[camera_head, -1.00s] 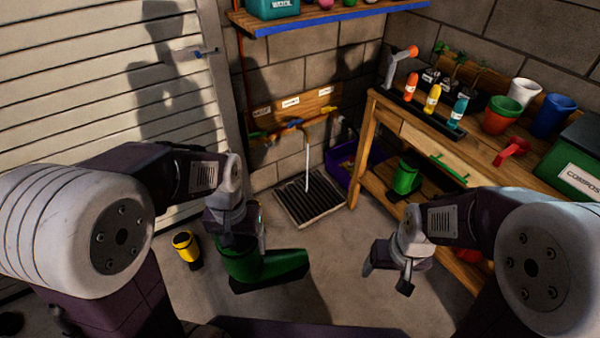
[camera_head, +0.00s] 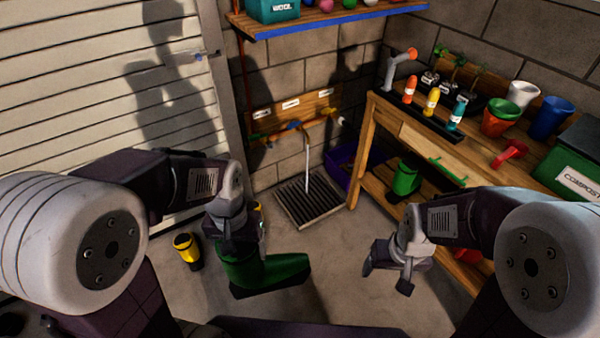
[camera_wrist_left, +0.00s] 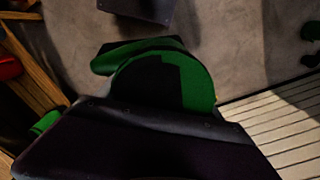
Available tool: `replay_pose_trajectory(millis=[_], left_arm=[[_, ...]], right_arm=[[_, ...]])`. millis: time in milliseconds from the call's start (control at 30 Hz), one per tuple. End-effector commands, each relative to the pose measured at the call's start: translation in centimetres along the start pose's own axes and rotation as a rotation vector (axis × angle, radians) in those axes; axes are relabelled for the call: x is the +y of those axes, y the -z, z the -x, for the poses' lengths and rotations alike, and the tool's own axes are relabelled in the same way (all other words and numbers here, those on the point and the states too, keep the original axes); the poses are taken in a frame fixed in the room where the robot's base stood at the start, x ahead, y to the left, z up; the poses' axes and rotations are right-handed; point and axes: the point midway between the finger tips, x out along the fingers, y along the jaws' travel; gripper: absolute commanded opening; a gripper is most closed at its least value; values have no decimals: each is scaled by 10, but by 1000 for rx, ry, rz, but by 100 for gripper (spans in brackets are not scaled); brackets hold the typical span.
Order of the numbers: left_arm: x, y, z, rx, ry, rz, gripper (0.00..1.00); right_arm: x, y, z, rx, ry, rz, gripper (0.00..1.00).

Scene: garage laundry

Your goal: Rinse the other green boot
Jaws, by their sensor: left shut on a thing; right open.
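A green boot (camera_head: 268,272) with a dark sole hangs from my left gripper (camera_head: 238,250), which is shut on it near the shaft top. In the left wrist view the boot (camera_wrist_left: 200,85) shows with its dark opening and toe. Another green boot (camera_head: 406,178) stands on the bench's lower shelf. Water runs in a thin stream (camera_head: 307,165) from the wall tap onto the floor grate (camera_head: 311,202). The held boot is in front of the grate and apart from the water. My right gripper (camera_head: 387,274) is open and empty, to the right of the held boot.
The wooden workbench (camera_head: 372,140) with bottles and pots stands at the right. A purple crate (camera_head: 342,165) sits beside the grate. Floor between the grippers is clear.

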Motion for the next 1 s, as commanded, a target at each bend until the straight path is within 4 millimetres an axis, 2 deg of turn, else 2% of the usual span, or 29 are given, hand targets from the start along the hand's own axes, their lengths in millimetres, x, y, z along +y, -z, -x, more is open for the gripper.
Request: replay_pose_trajectory(millis=[33,333,1000], left_arm=[[2,-4,9,2,0,-2,2],[9,-29,29,1,0,-1,2],[11,-34,30,2,0,0,2]], right_arm=[[0,1,9,0,0,0,75],[-1,3,33,0,0,0,75],[-1,4,34,0,0,0,75]])
